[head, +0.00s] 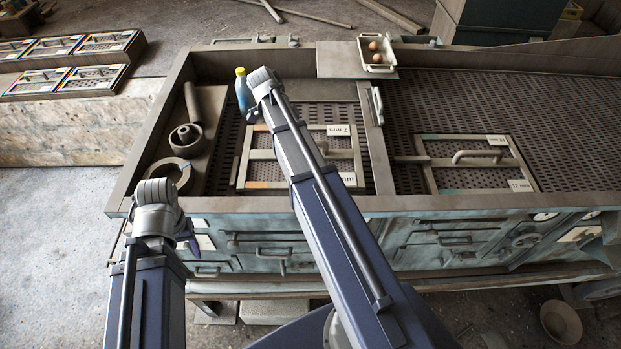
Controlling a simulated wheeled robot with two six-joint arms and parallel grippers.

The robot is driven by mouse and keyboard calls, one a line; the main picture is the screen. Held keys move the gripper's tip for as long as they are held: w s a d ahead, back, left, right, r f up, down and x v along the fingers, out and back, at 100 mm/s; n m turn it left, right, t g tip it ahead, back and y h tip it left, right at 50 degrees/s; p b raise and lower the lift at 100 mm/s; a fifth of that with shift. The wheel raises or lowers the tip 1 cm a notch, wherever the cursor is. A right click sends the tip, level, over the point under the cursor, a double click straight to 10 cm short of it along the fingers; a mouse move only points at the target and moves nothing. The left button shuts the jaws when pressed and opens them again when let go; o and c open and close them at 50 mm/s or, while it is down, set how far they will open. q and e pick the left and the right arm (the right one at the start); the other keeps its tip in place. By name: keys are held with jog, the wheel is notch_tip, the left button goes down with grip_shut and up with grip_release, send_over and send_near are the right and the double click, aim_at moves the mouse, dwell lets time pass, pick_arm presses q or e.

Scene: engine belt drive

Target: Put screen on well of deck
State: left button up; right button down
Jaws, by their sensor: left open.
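One framed screen (252,154) marked 7 mm lies on the left part of the deck (222,164), partly hidden behind my right arm. I cannot tell whether it sits down in a well or on top. A second framed screen (447,177), marked 12 mm, with a bar handle, lies on the right perforated part of the deck. My left gripper (188,243) is open at the front left edge of the bench, mostly hidden by its own wrist and apart from both screens. My right arm reaches up over the deck; its gripper is hidden behind the arm.
More framed screens (60,47) lie on a low wall at the far left. A bottle (243,90) with a yellow cap, a tube (192,102) and rings (168,174) stand or lie at the deck's left. A tray (377,54) with round items is at the back.

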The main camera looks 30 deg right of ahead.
jog(key=shift+d+f, duration=0.1)
jog(key=shift+f+b, duration=0.15)
jog(key=shift+b, duration=0.15)
notch_tip(320, 180, down, 6)
jog(key=b, duration=0.5)
jog(key=shift+b, duration=0.3)
notch_tip(320, 180, down, 3)
jog(key=b, duration=0.3)
jog(key=shift+f+b, duration=0.2)
jog(key=shift+b, duration=0.15)
jog(key=shift+f, duration=0.2)
jog(key=c, duration=0.7)
grip_release()
jog(key=shift+a+r, duration=0.15)
jog(key=shift+a, duration=0.05)
